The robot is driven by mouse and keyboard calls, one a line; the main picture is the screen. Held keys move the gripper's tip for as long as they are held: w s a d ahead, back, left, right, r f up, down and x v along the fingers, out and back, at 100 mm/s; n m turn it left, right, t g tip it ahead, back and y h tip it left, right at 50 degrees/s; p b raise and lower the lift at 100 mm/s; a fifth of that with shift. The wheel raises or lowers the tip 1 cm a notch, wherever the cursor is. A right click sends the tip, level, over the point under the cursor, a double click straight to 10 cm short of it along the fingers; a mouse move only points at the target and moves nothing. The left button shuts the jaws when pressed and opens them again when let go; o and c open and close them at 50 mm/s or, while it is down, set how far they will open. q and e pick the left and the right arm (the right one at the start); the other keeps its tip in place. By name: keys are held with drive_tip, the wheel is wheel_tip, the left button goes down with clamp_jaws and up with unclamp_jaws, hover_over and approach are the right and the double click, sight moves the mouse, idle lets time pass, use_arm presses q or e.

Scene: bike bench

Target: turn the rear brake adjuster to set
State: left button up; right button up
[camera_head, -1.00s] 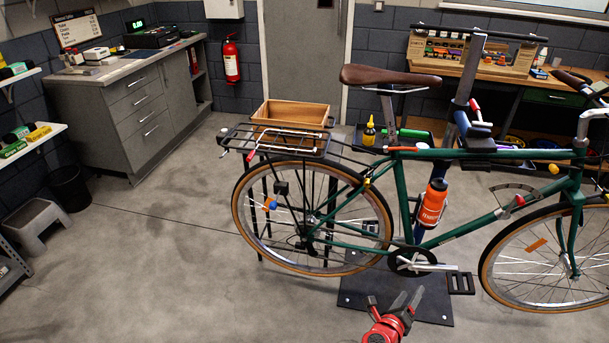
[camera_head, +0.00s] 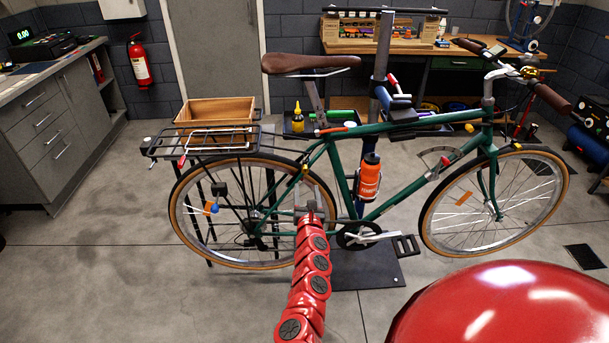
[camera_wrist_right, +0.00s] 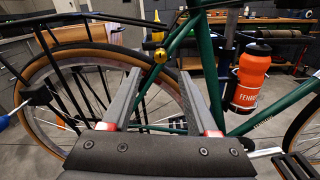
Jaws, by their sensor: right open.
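The green bicycle (camera_head: 330,160) stands upright in a work stand, its rear wheel at the left. A small gold knob (camera_head: 305,169) sits by the seat stay above the rear wheel; it looks like the rear brake adjuster. It shows clearly in the right wrist view (camera_wrist_right: 160,56), centred just beyond the fingertips. My right gripper (camera_head: 309,208) is in front of the rear wheel, below the knob in the head view. My left gripper is not in view.
The orange bottle (camera_wrist_right: 252,75) on the frame is right of my right gripper. The floor at left (camera_head: 90,270) is clear.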

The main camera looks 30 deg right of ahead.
sight(305, 172)
drive_tip(key=b+x, duration=0.3)
drive_tip(key=x, duration=0.5)
drive_tip(key=shift+f+b, duration=0.2)
drive_tip(key=shift+b, duration=0.15)
drive_tip(key=shift+w+d+r, duration=0.15)
drive_tip(key=shift+w+d, duration=0.35)
drive_tip(key=shift+w, duration=0.05)
drive_tip(key=shift+c, duration=0.2)
clamp_jaws()
